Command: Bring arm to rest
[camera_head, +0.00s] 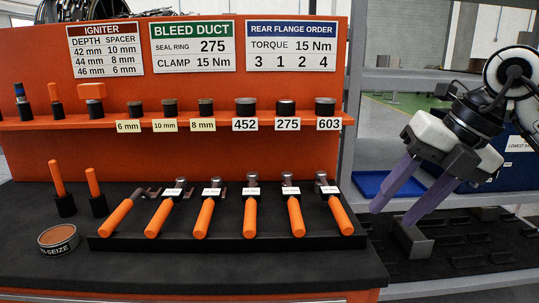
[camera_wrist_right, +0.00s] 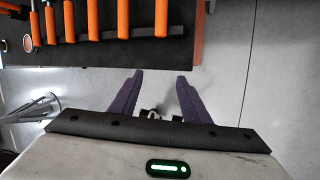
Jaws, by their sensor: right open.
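My right gripper (camera_head: 392,218) is at the right in the head view, in front of the grey shelving and right of the orange workbench. Its two purple fingers point down and are apart, with nothing held between them. In the right wrist view the gripper (camera_wrist_right: 158,76) also shows open and empty, with the grey floor and the bench edge beyond. My left gripper is not in view.
A black tray (camera_head: 225,240) of orange-handled tools lies on the dark bench top (camera_head: 200,272). A round tin (camera_head: 58,239) stands at left. An orange rail (camera_head: 90,123) carries small parts. A blue tray (camera_head: 372,184) and a grey block (camera_head: 412,240) are on shelving near my right gripper.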

